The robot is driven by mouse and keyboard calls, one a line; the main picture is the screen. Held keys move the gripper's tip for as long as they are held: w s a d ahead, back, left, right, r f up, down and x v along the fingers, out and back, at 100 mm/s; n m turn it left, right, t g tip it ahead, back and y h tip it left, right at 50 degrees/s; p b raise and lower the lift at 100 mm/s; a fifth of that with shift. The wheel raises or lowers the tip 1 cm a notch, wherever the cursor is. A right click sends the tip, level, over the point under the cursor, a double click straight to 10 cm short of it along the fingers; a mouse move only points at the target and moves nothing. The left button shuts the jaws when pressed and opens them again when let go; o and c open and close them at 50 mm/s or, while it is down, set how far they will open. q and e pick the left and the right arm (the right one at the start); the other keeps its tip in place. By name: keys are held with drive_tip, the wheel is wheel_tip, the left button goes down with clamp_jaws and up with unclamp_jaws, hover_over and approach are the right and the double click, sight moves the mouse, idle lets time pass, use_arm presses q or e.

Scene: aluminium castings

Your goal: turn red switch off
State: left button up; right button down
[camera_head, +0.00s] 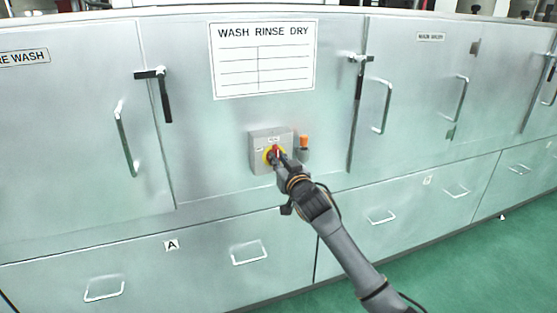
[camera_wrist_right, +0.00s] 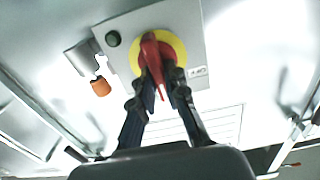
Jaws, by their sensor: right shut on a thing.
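The red switch (camera_head: 275,152) sits on a yellow disc on a small grey box (camera_head: 258,139), fixed to the front of a metal washing machine. In the right wrist view the red switch handle (camera_wrist_right: 150,52) stands out from the yellow disc (camera_wrist_right: 172,43). My right gripper (camera_head: 279,162) is at the switch. In the right wrist view its two fingers (camera_wrist_right: 160,82) are closed on either side of the red handle, gripping it. The fingers hide part of the handle. My left gripper is not in view.
An orange-topped fitting (camera_head: 304,142) is mounted just right of the switch box. A WASH RINSE DRY sign (camera_head: 264,80) is above. Door handles (camera_head: 125,140) and drawer handles (camera_head: 249,254) stick out from the panels. Green floor (camera_head: 470,260) is clear at the lower right.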

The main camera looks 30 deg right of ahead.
drive_tip(key=shift+w+a+f+n+p, duration=0.15)
drive_tip(key=shift+n+p, duration=1.15)
drive_tip(key=shift+n, duration=1.7)
drive_tip(key=shift+s+a+f+n+p, duration=0.15)
drive_tip(key=shift+n+p, duration=1.15)
drive_tip(key=shift+n, duration=1.7)
drive_tip(key=shift+w+a+f+n+p, duration=0.15)
drive_tip(key=shift+n+p, duration=1.15)
drive_tip(key=shift+n, duration=1.7)
drive_tip(key=shift+f, duration=0.1)
drive_tip(key=c, duration=1.4)
unclamp_jaws()
drive_tip(key=shift+o, duration=0.2)
